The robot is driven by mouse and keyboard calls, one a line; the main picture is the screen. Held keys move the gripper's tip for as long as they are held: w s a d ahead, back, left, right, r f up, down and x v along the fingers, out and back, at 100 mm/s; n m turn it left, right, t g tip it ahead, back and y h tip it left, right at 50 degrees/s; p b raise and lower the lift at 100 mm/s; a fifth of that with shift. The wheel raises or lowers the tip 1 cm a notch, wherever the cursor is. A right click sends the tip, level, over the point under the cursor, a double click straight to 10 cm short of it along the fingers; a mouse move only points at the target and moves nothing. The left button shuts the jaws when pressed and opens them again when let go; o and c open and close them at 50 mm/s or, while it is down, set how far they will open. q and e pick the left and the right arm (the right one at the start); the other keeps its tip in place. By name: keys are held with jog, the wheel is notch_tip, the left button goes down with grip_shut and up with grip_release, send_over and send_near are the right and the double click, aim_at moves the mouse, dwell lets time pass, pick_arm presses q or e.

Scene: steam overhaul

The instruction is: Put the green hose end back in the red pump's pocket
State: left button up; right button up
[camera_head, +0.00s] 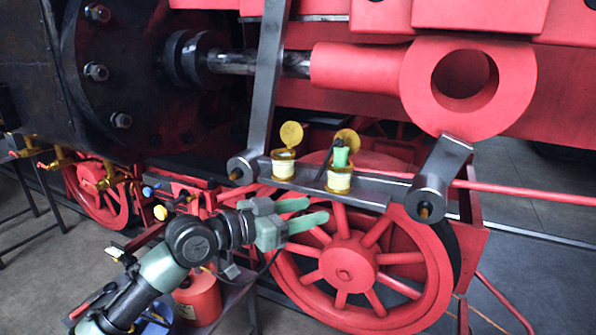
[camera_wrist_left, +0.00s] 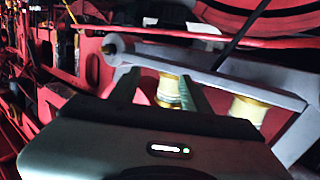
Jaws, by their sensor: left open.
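The green hose end (camera_head: 341,157) stands upright in the mouth of the right brass oil cup (camera_head: 339,181), with a thin black hose beside it. A red can-shaped body (camera_head: 198,297), possibly the pump, sits low behind my left arm and is partly hidden. I cannot make out its pocket. My left gripper (camera_head: 317,209) is open and empty, below and left of the hose end and apart from it. In the left wrist view its fingers (camera_wrist_left: 160,74) appear on either side of the left cup (camera_wrist_left: 168,91), which stands beyond them.
A grey bar (camera_head: 374,189) carries both cups, with yellow lids raised. A red spoked wheel (camera_head: 343,265) lies behind the gripper. A slanted steel link (camera_head: 267,80) rises left of the cups, and a red rod end (camera_head: 415,85) overhangs them. Floor is free at right.

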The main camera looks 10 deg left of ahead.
pick_arm(q)
jog(key=t+h, duration=0.1)
send_near(335, 159)
jog(key=x, duration=0.8)
jog(key=shift+f, duration=0.2)
jog(key=shift+w+d, duration=0.45)
jog(key=shift+d, duration=0.05)
grip_shut()
jog(key=shift+r, duration=0.2)
notch_tip(335, 159, up, 8)
jog(key=p, duration=0.5)
